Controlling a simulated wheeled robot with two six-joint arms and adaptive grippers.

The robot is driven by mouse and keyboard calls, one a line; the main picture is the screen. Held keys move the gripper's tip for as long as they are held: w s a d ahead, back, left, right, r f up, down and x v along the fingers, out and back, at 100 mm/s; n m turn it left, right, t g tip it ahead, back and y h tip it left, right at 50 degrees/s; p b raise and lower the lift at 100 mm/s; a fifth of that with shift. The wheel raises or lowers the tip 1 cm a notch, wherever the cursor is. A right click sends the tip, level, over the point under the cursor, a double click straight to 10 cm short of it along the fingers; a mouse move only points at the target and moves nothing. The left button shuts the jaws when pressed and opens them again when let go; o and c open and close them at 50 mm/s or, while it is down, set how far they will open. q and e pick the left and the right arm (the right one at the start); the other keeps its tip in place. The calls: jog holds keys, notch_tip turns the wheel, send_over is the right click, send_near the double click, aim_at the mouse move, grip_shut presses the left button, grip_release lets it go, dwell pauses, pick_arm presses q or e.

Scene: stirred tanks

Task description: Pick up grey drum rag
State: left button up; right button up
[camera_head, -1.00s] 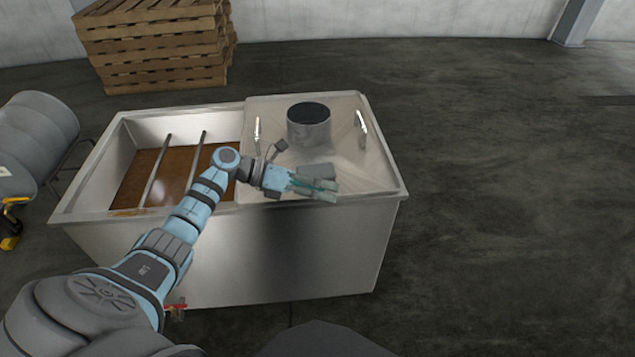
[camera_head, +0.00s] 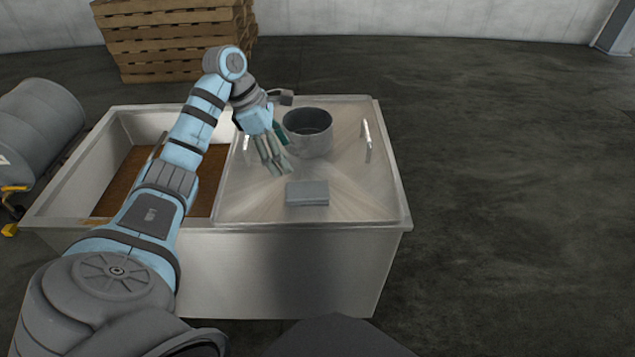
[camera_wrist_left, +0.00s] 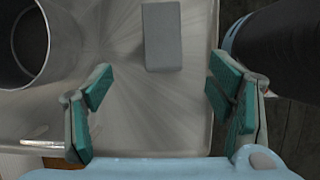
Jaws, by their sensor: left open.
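The grey drum rag (camera_head: 307,193) is a folded grey block lying flat on the metal lid near its front edge. In the left wrist view the rag (camera_wrist_left: 162,36) shows at the top, ahead of the fingers and between their lines. My left gripper (camera_head: 272,163) is open and empty above the lid, up and left of the rag in the head view. Its two green-padded fingers stand wide apart in the left wrist view (camera_wrist_left: 160,95). My right gripper is in neither view.
A round metal collar (camera_head: 309,139) stands on the lid (camera_head: 350,195) behind the rag, with a handle (camera_head: 366,140) to its right. The open tank half (camera_head: 118,185) holds brown liquid. A grey drum (camera_head: 38,125) lies left; pallets (camera_head: 175,40) stand behind.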

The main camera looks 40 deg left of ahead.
pick_arm(q)
jog(key=b, duration=0.2)
send_over(306, 189)
jog(key=s+a, duration=0.2)
jog(key=f, duration=0.6)
jog(key=shift+s, duration=0.2)
jog(key=x, duration=0.2)
jog(key=b+x, duration=0.1)
jog(key=x, duration=0.3)
jog(key=shift+w+d, duration=0.1)
jog(key=shift+w, duration=0.3)
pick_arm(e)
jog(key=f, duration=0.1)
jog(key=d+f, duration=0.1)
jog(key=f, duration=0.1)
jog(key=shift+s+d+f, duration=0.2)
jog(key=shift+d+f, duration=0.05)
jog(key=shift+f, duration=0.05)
pick_arm(q)
jog(key=shift+r, duration=0.1)
jog(key=c, duration=1.1)
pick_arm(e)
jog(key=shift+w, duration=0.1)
